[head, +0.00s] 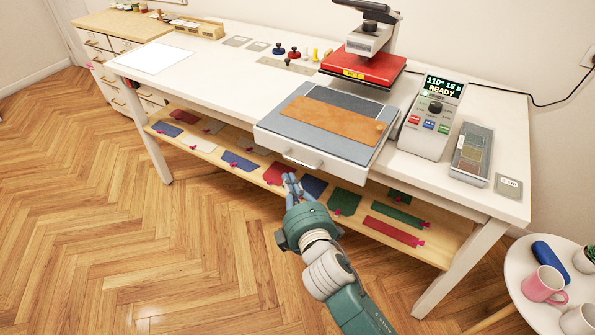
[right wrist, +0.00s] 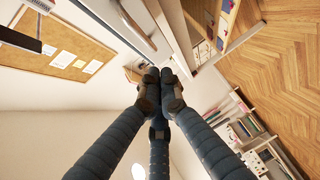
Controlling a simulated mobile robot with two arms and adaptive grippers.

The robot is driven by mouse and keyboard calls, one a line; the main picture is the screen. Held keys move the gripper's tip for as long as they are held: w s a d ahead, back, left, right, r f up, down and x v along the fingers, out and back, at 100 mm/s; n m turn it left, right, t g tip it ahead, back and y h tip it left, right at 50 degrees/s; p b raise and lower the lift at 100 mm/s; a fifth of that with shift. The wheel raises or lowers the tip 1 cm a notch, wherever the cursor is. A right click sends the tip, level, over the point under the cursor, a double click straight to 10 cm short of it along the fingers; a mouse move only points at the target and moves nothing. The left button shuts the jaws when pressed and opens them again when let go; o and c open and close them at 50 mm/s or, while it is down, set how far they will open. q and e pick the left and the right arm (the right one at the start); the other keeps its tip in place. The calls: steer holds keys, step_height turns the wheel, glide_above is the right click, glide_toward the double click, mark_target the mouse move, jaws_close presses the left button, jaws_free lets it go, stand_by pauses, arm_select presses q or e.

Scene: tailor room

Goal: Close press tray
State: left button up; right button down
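The press tray (head: 268,125) is slid out toward me at the front of the table. A brown leather piece (head: 335,115) lies on it over a blue-grey pad. Its front has a pale handle (head: 303,159). The heat press (head: 365,65), with a red "HOT" plate, stands behind the tray. My right gripper (head: 290,180) is in front of and apparently below the handle. In the right wrist view its fingertips (right wrist: 157,88) are together with nothing visible between them. A pale tray or table edge (right wrist: 125,20) shows beyond them; contact cannot be told. My left gripper is out of view.
A control box (head: 435,115) reading "110° 15 s READY" and a swatch tray (head: 472,150) stand right of the press tray. A wooden shelf (head: 235,140) with coloured pieces runs below. A round side table (head: 520,265) with mugs stands at right. The floor at left is clear.

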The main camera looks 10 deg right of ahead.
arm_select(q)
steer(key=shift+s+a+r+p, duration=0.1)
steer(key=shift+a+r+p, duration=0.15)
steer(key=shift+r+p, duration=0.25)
arm_select(e)
steer(key=shift+w+d+f, duration=0.15)
steer(key=shift+w+d, duration=0.25)
steer(key=shift+w, duration=0.25)
steer(key=shift+w+d+f, duration=0.15)
steer(key=shift+w+d, duration=0.2)
steer(key=shift+w, duration=0.3)
steer(key=shift+w+d+f, duration=0.15)
steer(key=shift+w+d, duration=0.25)
steer(key=shift+w, duration=0.25)
